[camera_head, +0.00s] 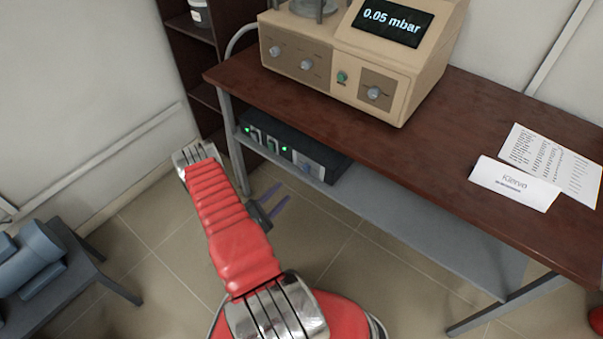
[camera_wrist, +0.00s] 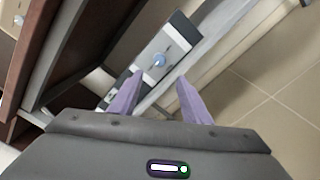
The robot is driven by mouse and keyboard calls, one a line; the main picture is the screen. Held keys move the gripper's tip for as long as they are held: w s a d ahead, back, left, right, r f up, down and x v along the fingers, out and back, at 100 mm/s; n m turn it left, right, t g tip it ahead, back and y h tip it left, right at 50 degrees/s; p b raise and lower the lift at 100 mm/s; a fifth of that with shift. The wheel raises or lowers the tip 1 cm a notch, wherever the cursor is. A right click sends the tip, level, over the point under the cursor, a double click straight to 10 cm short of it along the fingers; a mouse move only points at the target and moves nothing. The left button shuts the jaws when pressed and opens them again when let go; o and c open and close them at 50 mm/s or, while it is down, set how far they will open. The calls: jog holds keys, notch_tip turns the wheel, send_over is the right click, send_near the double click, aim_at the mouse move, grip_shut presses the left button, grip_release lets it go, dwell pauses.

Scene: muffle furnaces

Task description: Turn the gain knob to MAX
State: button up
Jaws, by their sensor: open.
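A dark control unit (camera_head: 323,168) with green lights and a light front panel sits on the lower shelf. The wrist view shows a light panel (camera_wrist: 150,78) with a small blue round knob (camera_wrist: 159,60), seen beyond and between my fingertips. I cannot read its label or the knob's setting. My gripper (camera_head: 284,192) is open and empty, its purple fingers pointing toward the unit's front. In the wrist view my gripper (camera_wrist: 160,77) lines up with the knob, with a gap apparent between them.
A beige instrument (camera_head: 385,65) reading 0.05 mbar, with several knobs, stands on the brown table (camera_head: 470,110). A Klervo card (camera_head: 515,184) and a printed sheet (camera_head: 555,160) lie at right. The grey lower shelf (camera_head: 420,225) is clear to the right. A grey stand (camera_head: 85,275) is at left.

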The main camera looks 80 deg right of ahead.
aim_at(305, 171)
jog(key=x, duration=1.3)
jog(key=shift+s+d, duration=0.15)
jog(key=shift+c, duration=0.4)
jog(key=c, duration=0.9)
jog(key=shift+d, duration=0.1)
jog(key=shift+c, duration=0.3)
